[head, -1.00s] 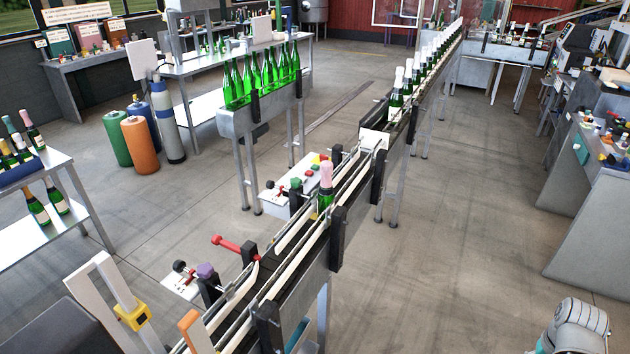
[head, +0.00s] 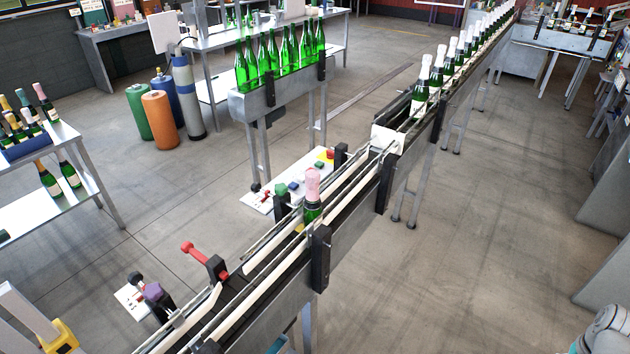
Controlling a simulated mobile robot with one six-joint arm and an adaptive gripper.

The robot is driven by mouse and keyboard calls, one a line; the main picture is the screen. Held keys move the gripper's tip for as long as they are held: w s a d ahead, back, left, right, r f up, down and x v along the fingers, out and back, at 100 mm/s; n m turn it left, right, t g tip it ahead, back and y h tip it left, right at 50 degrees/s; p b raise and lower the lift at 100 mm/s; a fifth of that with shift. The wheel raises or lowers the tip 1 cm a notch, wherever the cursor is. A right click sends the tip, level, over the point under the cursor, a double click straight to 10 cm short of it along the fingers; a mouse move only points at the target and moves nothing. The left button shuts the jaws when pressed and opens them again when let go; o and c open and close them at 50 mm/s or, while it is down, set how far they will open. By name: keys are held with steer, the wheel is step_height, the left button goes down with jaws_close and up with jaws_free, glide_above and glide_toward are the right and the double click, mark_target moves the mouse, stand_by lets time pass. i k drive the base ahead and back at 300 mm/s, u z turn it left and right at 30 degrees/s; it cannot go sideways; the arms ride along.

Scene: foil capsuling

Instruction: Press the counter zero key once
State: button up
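A white control panel (head: 262,200) stands beside the conveyor, with a green button (head: 281,189), a blue-green knob (head: 293,187), a red part and a yellow-and-red part at its far end. A second small white panel (head: 130,302) with a purple knob (head: 153,291) and a black knob is at the lower left. I cannot tell which control, if any, is the counter zero key; labels are too small to read. My gripper is not in view; only a grey and teal part of my arm shows at the lower right corner.
The conveyor (head: 350,225) runs from lower left to upper right, with a pink-topped bottle (head: 312,195) and a row of white-topped bottles. A red lever (head: 198,252) sticks out beside it. Gas cylinders (head: 187,95) stand at left. The floor right of the conveyor is clear.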

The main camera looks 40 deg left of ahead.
mark_target(293, 186)
steer(key=i, duration=2.1)
steer(key=u, duration=2.8)
